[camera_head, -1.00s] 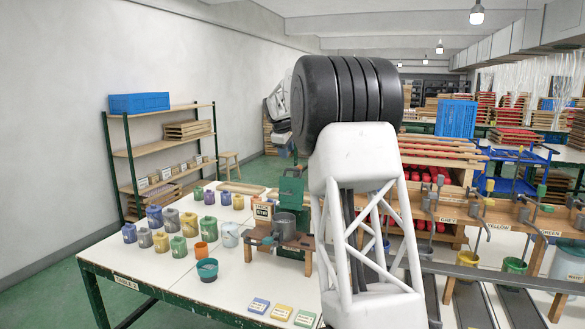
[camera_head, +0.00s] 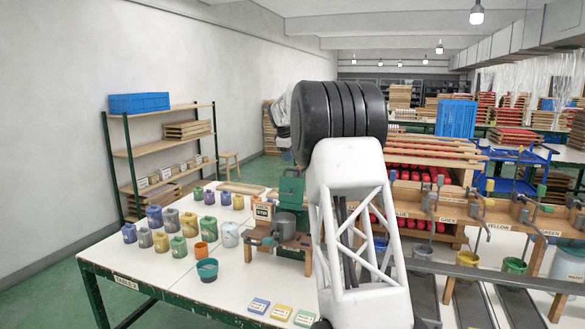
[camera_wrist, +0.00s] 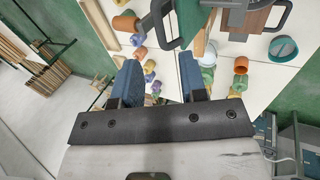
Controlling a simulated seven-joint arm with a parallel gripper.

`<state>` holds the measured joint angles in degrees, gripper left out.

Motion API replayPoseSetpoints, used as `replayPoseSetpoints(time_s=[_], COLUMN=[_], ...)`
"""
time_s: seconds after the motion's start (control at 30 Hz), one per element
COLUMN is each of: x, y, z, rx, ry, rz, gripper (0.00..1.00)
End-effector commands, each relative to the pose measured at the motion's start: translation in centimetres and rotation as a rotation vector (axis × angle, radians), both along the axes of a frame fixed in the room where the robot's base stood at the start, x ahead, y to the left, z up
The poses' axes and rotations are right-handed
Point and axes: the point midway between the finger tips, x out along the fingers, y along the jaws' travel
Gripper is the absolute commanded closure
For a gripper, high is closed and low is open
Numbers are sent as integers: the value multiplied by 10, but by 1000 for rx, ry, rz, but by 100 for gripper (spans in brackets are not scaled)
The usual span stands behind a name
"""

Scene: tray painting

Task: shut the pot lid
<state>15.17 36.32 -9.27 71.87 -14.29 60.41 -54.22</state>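A grey metal pot (camera_head: 285,223) sits on a small wooden stand (camera_head: 292,241) on the white table. A green upright piece (camera_head: 291,190) rises just behind the pot; it looks like the raised lid, but I cannot be sure. In the wrist view, the green piece (camera_wrist: 187,18) shows at the top with a dark looped handle beside it. My gripper (camera_wrist: 161,76) is open, its two blue fingers apart with nothing between them. The handle lies beyond the fingertips, apart from them. My arm hides the gripper in the head view.
Several paint pots, a teal bowl (camera_head: 207,268) and an orange cup (camera_head: 201,249) stand left of the stand. A small sign (camera_head: 263,212) stands beside the pot. Coloured cards (camera_head: 282,313) lie at the front edge. A wooden dispenser rack (camera_head: 470,208) is at right.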

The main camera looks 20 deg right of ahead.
Motion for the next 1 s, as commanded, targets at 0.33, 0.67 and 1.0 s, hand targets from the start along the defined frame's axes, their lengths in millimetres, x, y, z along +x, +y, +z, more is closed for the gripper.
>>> replayPoseSetpoints(time_s=[0.33,0.67,1.0], x=[11,19,20], y=[-11,-20,-21], z=[-35,-61,-64], rx=[0,0,0], ry=[1,0,0], rz=[0,-1,0], gripper=[61,61,61])
